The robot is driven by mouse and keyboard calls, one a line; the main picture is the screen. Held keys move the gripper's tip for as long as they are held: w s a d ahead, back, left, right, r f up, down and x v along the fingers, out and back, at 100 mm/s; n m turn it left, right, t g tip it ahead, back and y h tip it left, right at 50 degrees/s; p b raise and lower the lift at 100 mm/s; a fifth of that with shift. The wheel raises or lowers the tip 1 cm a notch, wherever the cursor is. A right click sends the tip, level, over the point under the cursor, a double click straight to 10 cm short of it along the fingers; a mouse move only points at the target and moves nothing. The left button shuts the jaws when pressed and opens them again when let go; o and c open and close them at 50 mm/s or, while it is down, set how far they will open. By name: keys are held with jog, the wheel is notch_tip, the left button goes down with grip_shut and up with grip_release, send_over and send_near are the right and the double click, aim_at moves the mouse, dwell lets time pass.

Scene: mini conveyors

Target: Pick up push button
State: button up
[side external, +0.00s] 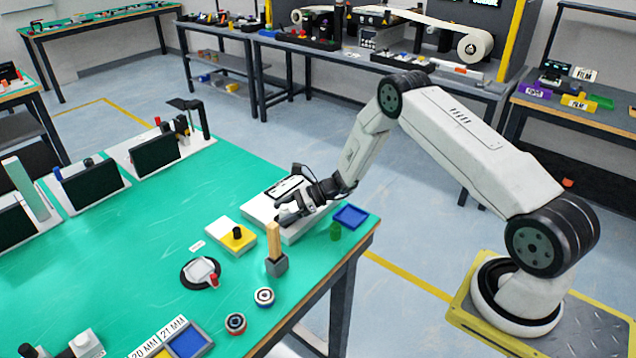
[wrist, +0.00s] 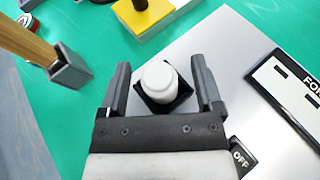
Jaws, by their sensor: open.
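In the wrist view, what looks like the push button, a white round cap (wrist: 158,78) on a black square base (wrist: 177,98), sits at the edge of a light grey panel (wrist: 222,50). My gripper (wrist: 160,72) is open, with one dark finger on each side of the cap and gaps between. In the side view my gripper (side external: 290,213) is low over the white box (side external: 299,232) near the table's right edge. The button cannot be made out clearly there.
A wooden piece stands in a grey holder (side external: 277,266) close by; the holder also shows in the wrist view (wrist: 70,75). A yellow and white block with a black knob (side external: 237,233) is left of the box.

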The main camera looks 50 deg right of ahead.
dwell(0.3)
grip_shut()
jog(key=shift+r, duration=0.15)
jog(key=shift+r, duration=0.75)
jog(key=s+r, duration=1.1)
jog(key=s, duration=0.3)
jog(key=shift+a+r, duration=0.15)
jog(key=shift+a, duration=0.3)
